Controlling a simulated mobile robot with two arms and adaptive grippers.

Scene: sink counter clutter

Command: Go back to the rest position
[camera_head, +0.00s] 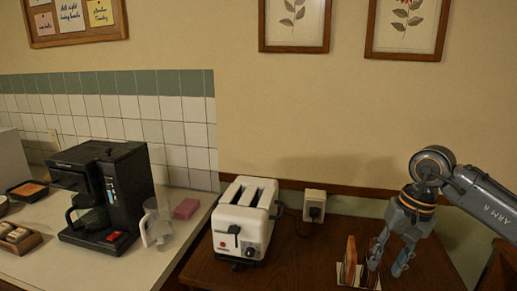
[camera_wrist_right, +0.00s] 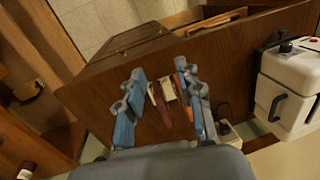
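My right gripper (camera_head: 388,264) hangs fingers down over the right part of the dark wooden table (camera_head: 312,260). Its two fingers are apart, with no object visibly held. In the right wrist view the open fingers (camera_wrist_right: 162,85) frame a small group of upright slabs (camera_wrist_right: 162,94), reddish brown and cream. In the head view these slabs (camera_head: 351,262) stand just left of and partly in front of the fingers. I cannot tell whether a finger touches them. My left gripper is not in view.
A white toaster (camera_head: 243,218) stands left of the gripper, with a wall outlet (camera_head: 314,205) behind. Farther left, a black coffee maker (camera_head: 105,195), clear jug (camera_head: 157,225) and pink sponge (camera_head: 186,208) are on the pale counter. Space above the table is free.

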